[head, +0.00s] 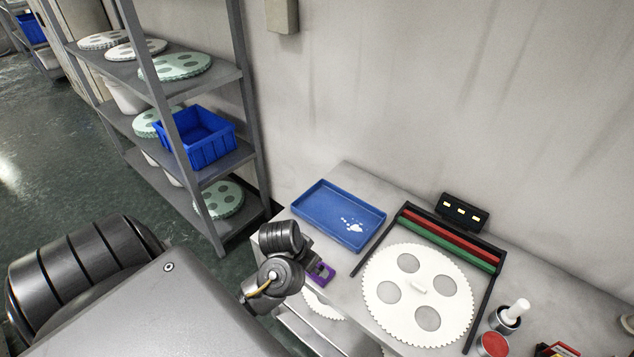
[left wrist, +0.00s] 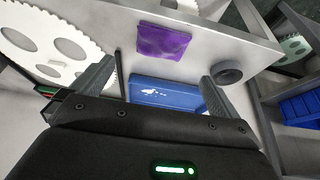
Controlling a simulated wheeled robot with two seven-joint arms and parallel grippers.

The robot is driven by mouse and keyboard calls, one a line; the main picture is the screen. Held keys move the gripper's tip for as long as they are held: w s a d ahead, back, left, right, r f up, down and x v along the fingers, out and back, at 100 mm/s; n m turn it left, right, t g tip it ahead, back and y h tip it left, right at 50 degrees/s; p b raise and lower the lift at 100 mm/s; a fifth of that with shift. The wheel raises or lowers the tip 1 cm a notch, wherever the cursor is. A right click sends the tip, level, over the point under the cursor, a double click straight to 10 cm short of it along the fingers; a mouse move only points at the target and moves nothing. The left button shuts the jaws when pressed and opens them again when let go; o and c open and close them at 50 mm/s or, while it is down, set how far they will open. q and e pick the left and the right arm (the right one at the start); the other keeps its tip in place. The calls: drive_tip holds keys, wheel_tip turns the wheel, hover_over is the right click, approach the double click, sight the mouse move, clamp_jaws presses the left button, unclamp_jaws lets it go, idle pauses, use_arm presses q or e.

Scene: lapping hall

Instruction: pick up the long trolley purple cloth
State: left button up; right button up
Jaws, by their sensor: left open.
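The purple cloth (left wrist: 163,41) lies flat on a pale grey surface in the left wrist view, beyond my fingertips and near the top middle. In the head view a small part of the purple cloth (head: 325,272) shows just right of my left wrist, and the rest is hidden behind the arm. My left gripper (left wrist: 157,72) is open, its two fingers spread wide with nothing between them. The cloth is apart from the fingers in the wrist view. In the head view the fingers are mostly hidden by the wrist (head: 277,270). My right gripper is not in view.
A blue tray (head: 316,206) with white bits stands on the bench, beside a large white toothed disc (head: 377,305) in a dark frame. Cans (head: 494,345) stand at the bench's right. A grey shelf with discs and a blue bin (head: 211,151) is at left.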

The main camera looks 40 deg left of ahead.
use_arm(q)
drive_tip(key=b, duration=0.5)
hover_over(319, 280)
drive_tip(key=a, duration=0.3)
wheel_tip(319, 280, down, 5)
drive_tip(key=shift+f, duration=0.1)
drive_tip(key=b+x, duration=0.4)
drive_tip(key=shift+w+a+f+b, duration=0.2)
drive_tip(key=shift+w+f+b, duration=0.1)
drive_tip(key=shift+b, duration=0.05)
drive_tip(key=shift+w+f, duration=0.1)
drive_tip(key=shift+f, duration=0.1)
drive_tip(key=shift+r, duration=0.1)
drive_tip(key=shift+c, duration=0.3)
drive_tip(key=c, duration=0.5)
drive_tip(key=shift+c, duration=0.7)
